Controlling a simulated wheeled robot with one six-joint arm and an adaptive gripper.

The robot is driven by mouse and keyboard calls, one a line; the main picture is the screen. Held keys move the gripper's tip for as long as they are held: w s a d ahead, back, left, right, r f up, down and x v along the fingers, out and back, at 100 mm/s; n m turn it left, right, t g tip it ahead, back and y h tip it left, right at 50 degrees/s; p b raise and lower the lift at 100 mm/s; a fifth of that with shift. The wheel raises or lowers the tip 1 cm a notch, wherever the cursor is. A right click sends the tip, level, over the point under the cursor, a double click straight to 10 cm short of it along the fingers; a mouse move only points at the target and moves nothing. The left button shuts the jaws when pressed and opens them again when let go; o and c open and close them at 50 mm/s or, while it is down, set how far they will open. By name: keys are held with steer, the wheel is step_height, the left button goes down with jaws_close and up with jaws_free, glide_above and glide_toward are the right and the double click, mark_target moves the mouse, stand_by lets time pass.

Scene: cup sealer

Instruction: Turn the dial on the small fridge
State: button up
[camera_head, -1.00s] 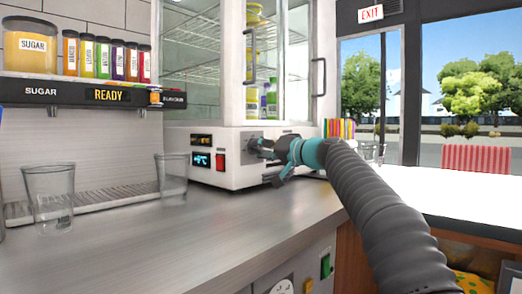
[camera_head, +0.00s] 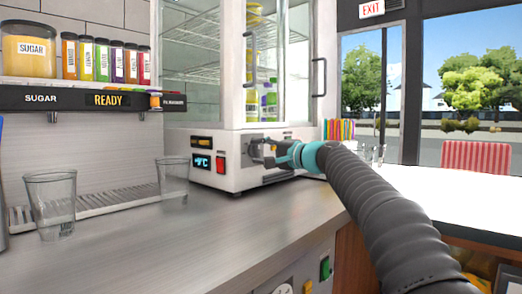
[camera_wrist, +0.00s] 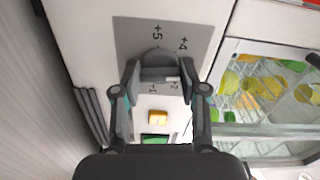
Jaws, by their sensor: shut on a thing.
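The small fridge (camera_head: 225,178) stands on the counter, white with glass doors above a control panel. Its dial (camera_wrist: 158,58) shows in the wrist view as a dark grey round knob on a grey plate marked with numbers such as +5, +4 and +1. My gripper (camera_wrist: 160,76) has a finger on each side of the dial and is shut on it. In the head view my gripper (camera_head: 266,152) reaches the panel from the right, and its fingers hide most of the dial.
A lit display (camera_head: 202,162) and a red switch (camera_head: 221,164) sit left of the dial. Clear cups stand on the left, one (camera_head: 50,205) nearer and one (camera_head: 173,178) close to the fridge. The counter (camera_head: 190,245) in front is clear.

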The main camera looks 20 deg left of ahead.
steer(key=m, duration=0.5)
steer(key=shift+m, duration=0.3)
steer(key=m, duration=1)
steer(key=shift+m, duration=0.4)
steer(key=m, duration=0.4)
steer(key=shift+w+m, duration=0.1)
steer(key=shift+m, duration=0.3)
steer(key=o, duration=1.1)
steer(key=shift+o, duration=0.2)
